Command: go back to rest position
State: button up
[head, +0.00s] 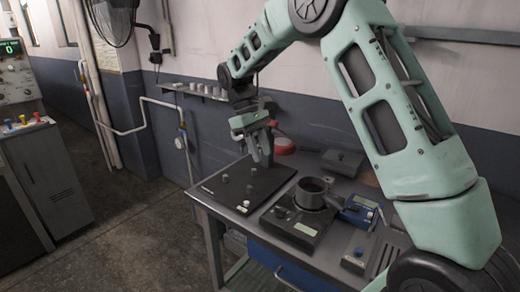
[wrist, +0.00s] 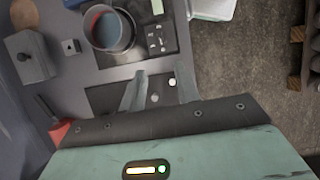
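My gripper (head: 262,158) hangs above the far side of a flat dark board (head: 220,187) on the table. In the wrist view its two fingers (wrist: 160,82) are spread apart with nothing held between them. Several small weights (head: 250,188) stand on the board. In the wrist view a pale round one (wrist: 155,98) shows between the fingers, below them on the board. A dark round pan (head: 312,193) sits on a black scale (head: 293,226) right of the board; it also shows in the wrist view (wrist: 109,30).
A blue-framed meter (head: 360,210), a dark box (head: 343,162) and a red round item (head: 284,145) stand on the table around the scale. A wall shelf (head: 196,93) holds several small cups. A grey cabinet (head: 45,180) stands at left; the floor between is clear.

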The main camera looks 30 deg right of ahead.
jog(key=s+a+r+n+t+y, duration=0.1)
jog(key=s+a+n+t, duration=0.15)
jog(key=s+a, duration=1.45)
jog(key=s+a+f+t, duration=0.1)
jog(key=s+a, duration=0.1)
jog(key=s, duration=0.5)
jog(key=s+a+f+n+y, duration=0.1)
jog(key=s+a, duration=0.2)
jog(key=s, duration=0.4)
jog(key=shift+a+f+t, duration=0.3)
jog(key=shift+f+t, duration=0.05)
jog(key=shift+f, duration=0.05)
jog(key=shift+s, duration=0.1)
